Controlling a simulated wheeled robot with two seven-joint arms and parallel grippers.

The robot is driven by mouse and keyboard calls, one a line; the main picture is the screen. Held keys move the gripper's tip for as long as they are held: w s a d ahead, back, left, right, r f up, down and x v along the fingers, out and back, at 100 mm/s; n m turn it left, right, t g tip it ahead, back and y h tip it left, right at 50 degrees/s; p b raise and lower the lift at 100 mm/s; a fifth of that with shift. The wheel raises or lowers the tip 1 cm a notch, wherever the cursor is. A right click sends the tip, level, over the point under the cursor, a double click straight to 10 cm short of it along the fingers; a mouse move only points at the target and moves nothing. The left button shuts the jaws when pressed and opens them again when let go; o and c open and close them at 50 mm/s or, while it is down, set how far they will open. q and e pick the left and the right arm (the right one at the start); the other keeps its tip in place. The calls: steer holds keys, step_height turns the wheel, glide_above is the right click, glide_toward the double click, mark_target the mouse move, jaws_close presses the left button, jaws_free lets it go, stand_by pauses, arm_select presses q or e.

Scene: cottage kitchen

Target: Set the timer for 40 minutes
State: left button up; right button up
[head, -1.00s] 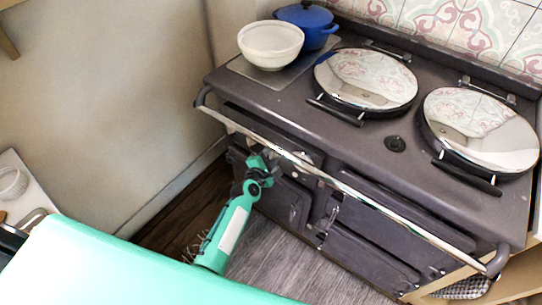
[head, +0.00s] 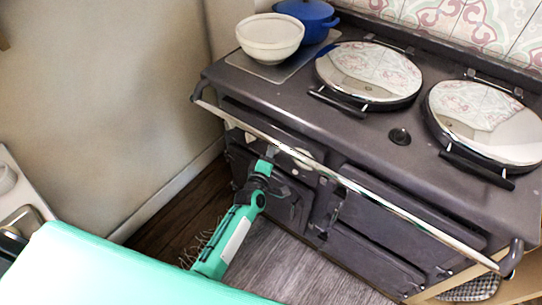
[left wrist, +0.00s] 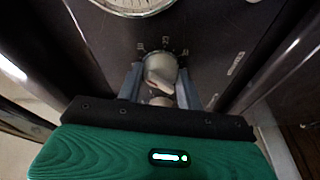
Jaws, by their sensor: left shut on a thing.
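A pale metal knob (left wrist: 160,72), which I take to be the timer's, stands on the dark front panel of the range, with small marks around it too small to read. My left gripper (left wrist: 160,85) has one finger on each side of the knob and is shut on it. In the head view the left gripper (head: 271,154) reaches the upper front of the range, just below the chrome rail, and mostly hides the knob. My right gripper is in neither view.
The chrome rail (head: 360,190) runs across the range front above my left gripper. A round dial (left wrist: 130,4) is beside the knob. Closed oven doors (head: 375,255) lie right of the arm. A white bowl (head: 270,38) and a blue pot (head: 308,18) stand on top.

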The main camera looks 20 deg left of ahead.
arm_select(q)
steer(key=shift+w+a+f+n+g+h+b, duration=0.2)
steer(key=shift+n+h+b, duration=1.3)
steer(key=shift+n, duration=4.2)
steer(key=shift+s+a+r+n+g+h+b, duration=0.15)
steer(key=shift+n+g+h+b, duration=0.55)
steer(key=shift+n+h, duration=3.25)
steer(key=shift+w+a+f+n+g+h+b, duration=0.15)
steer(key=shift+n+b, duration=1.1)
steer(key=shift+n, duration=6.2)
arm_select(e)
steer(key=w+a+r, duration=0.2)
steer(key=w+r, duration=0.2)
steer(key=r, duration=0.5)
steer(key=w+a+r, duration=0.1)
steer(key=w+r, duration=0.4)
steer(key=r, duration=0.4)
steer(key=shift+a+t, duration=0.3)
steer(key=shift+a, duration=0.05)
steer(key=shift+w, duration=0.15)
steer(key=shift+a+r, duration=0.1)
arm_select(q)
steer(key=o, duration=1)
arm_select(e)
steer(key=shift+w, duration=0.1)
